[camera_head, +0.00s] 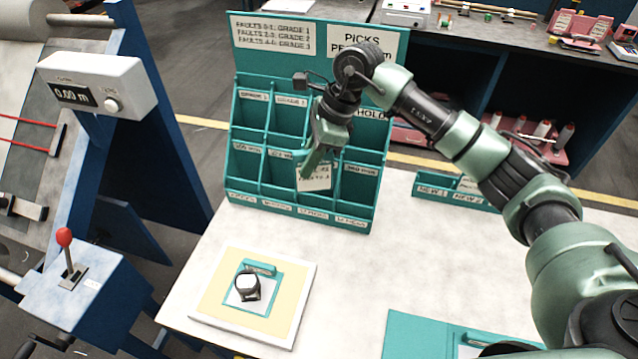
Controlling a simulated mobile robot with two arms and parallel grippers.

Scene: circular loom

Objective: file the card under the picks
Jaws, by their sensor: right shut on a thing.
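My right gripper (309,170) is shut on a small white card (314,179) with dark print. It holds the card, slightly tilted, at the lower row of a teal sorting rack (232,170), around the third compartment from the left. I cannot tell whether the card's lower edge is inside that compartment or in front of it. The rack's upper row has grade labels and a partly hidden HOLD label; lower labels are too small to read surely. A "PICKS PER" sign (362,45), partly covered by my right arm, stands behind the rack. My left gripper is out of view.
A white-framed pad (212,300) with a small dark round device (247,285) lies in front of the rack. A low teal tray (430,190) stands to the right, a teal folder (410,335) at the front. A red-knobbed lever (66,245) and meter box (98,82) are left.

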